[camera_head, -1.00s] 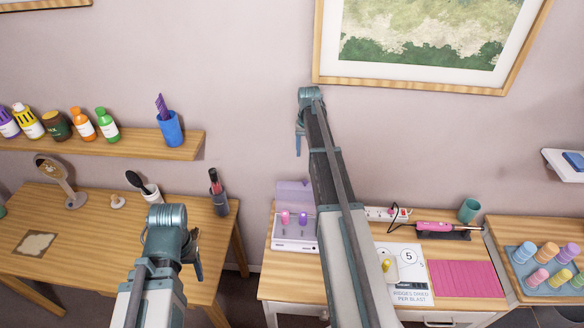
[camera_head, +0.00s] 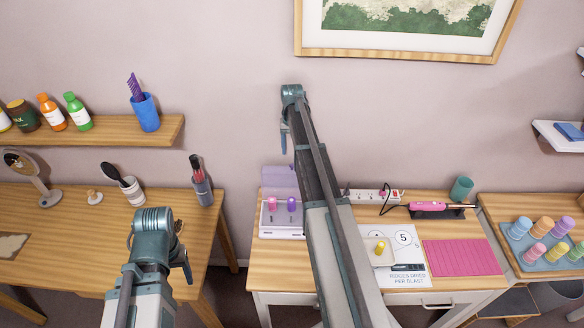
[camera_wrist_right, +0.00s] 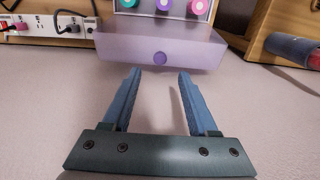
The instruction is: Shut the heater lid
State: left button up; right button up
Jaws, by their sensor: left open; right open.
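The heater (camera_head: 281,233) is a white box near the left end of the white-legged table, with pink and purple rollers (camera_head: 291,204) in it. Its translucent purple lid (camera_head: 278,180) stands open at the back, toward the wall. In the right wrist view the lid (camera_wrist_right: 165,45) with a round knob (camera_wrist_right: 159,58) lies beyond the fingertips. My right gripper (camera_head: 284,138) hangs above the lid near the wall, open, empty and apart from it. My right arm hides the heater's right side. My left gripper (camera_head: 186,264) is open, in front of the wooden desk.
A power strip (camera_head: 365,195), a pink hot tool (camera_head: 415,206), a teal cup (camera_head: 461,188) and a pink mat (camera_head: 463,257) are on the heater's table. A wooden shelf (camera_head: 130,133) with bottles is on the left wall. Wall around my right gripper is clear.

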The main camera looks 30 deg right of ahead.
aim_at(292, 165)
notch_tip(292, 165, down, 6)
jog(key=b, duration=0.4)
jog(key=shift+b, duration=0.35)
jog(key=shift+r, duration=0.1)
grip_shut()
dwell(0.9)
